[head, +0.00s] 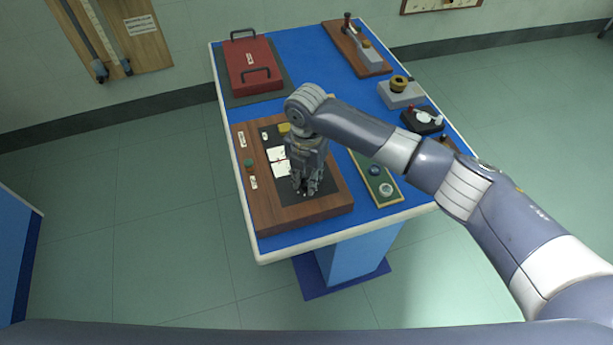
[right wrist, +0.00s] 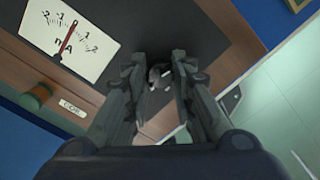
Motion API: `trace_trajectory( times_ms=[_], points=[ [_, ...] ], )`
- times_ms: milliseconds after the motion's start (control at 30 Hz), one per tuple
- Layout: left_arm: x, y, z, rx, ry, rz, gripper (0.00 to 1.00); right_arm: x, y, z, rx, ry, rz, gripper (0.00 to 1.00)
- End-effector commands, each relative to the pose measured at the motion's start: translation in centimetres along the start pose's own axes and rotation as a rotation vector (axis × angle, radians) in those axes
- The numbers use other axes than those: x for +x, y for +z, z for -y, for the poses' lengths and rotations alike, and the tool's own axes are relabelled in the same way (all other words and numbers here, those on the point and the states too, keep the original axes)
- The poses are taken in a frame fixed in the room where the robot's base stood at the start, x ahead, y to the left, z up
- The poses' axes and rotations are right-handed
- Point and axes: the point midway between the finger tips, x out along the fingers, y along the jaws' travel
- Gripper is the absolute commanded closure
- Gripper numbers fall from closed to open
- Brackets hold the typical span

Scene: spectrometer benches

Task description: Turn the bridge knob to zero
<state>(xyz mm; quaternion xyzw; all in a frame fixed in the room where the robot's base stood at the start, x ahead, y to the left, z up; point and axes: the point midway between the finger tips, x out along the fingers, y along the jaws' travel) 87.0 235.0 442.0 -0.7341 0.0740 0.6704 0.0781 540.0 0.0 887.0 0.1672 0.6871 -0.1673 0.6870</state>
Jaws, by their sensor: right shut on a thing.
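The bridge box (head: 305,212) is a wooden unit with a dark panel at the front of the blue bench. My right gripper (head: 307,192) points down over its front right part. In the right wrist view, the gripper's fingers (right wrist: 160,75) are closed around a small grey knob (right wrist: 158,73), most of which they hide. The knob's marking cannot be read. A white meter (right wrist: 68,38) marked "nA" with a red needle shows beside it; the needle stands near the middle of the scale. My left gripper is not in view.
A green button (head: 249,163) sits on the box's left side. A red case (head: 254,68) stands behind the box. A green board with round parts (head: 378,184) lies to its right. Several small instruments, including a brass-topped one (head: 400,90), stand farther right.

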Motion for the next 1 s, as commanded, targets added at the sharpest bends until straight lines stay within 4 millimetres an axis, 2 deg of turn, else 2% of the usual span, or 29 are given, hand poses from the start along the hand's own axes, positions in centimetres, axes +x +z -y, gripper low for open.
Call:
trace_trajectory(
  times_ms=[400, 967, 1000],
  points=[
    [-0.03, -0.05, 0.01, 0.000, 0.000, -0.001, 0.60, -0.03, -0.01, -0.04, -0.193, 0.001, 0.000, 1.00],
    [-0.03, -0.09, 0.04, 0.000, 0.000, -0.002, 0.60, -0.04, 0.00, -0.03, -0.220, 0.001, 0.000, 1.00],
    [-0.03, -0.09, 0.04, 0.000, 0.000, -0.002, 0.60, -0.04, 0.00, -0.03, -0.220, 0.001, 0.000, 0.70]
  ],
)
